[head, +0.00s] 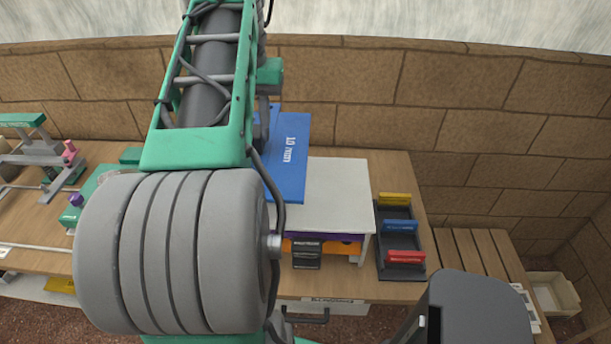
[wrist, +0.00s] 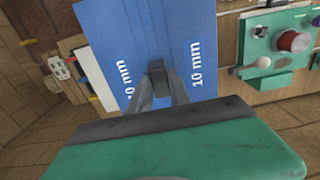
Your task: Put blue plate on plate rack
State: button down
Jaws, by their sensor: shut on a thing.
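The blue plate (head: 291,150) has white "10 mm" lettering and shows beside my arm in the head view, over the left part of a white top. In the wrist view the blue plate (wrist: 110,35) fills the upper middle, with two "10 mm" labels on either side of the gripper. My gripper (wrist: 160,82) is shut on the blue plate near its middle; the fingertips are partly hidden by a dark block. In the head view my arm hides the gripper. A white-topped stand (head: 335,190) with orange and purple edges below its top may be the plate rack; I cannot tell for certain.
A black tray (head: 404,271) with yellow, blue and red pieces stands right of the white stand. A small black box (head: 306,255) stands at the stand's front. Green and grey equipment (head: 50,150) is at the left. A brick wall (head: 450,100) closes the back.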

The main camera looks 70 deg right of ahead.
aim_at(293, 140)
jog(key=s+d+f, duration=0.1)
jog(key=s, duration=0.1)
jog(key=s+d+f+p, duration=0.1)
jog(key=s+d, duration=0.1)
jog(key=s+d+f, duration=0.1)
jog(key=shift+s+d+f, duration=0.2)
jog(key=shift+s+f, duration=0.1)
jog(key=shift+s, duration=0.1)
jog(key=shift+s+d+f+p, duration=0.2)
jog(key=shift+s+d+f, duration=0.25)
jog(key=shift+f, duration=0.95)
jog(key=shift+s+d+f+p, duration=0.15)
jog(key=shift+s+d+f, duration=0.35)
jog(key=shift+f, duration=0.9)
jog(key=shift+s+d+f+p, duration=0.25)
jog(key=shift+s+f, duration=0.3)
jog(key=shift+f, duration=0.85)
jog(key=c, duration=1.2)
grip_release()
